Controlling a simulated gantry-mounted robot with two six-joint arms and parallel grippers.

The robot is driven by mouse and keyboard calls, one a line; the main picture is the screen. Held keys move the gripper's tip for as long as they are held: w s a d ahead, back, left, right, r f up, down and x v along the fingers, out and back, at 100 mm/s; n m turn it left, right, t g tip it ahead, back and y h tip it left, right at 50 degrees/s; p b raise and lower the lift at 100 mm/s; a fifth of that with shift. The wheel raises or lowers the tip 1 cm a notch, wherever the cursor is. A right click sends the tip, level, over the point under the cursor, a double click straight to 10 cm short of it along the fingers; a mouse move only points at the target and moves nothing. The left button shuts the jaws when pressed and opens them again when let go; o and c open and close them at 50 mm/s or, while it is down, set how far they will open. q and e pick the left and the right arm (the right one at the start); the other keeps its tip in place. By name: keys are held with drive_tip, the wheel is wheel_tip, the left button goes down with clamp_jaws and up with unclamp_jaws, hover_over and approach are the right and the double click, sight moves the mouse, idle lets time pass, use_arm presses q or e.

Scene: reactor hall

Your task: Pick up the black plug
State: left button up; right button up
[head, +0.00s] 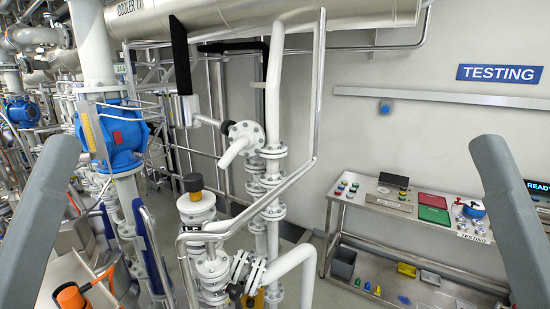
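No part stands out for certain as the black plug. A short black cap (227,128) sits at the end of a thin white pipe, beside a white flange on the central pipework. Another black cap (193,182) with a yellow-orange band below it tops a white vertical fitting, lower and to the left. I cannot tell whether either is the plug. Grey links of my two arms show at the left and right edges. Neither gripper can be made out, so I see nothing held.
White pipes and a bent metal rail (318,100) fill the middle. A blue valve body (122,137) stands left. A metal bench (350,201) along the right wall holds buttons, a red tray (433,200) and a green tray (433,215). Small bins and blocks lie on its lower shelf.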

use_arm(q)
wheel_tip(320, 180, up, 11)
drive_tip(key=p, duration=0.7)
use_arm(e)
wheel_tip(320, 180, up, 11)
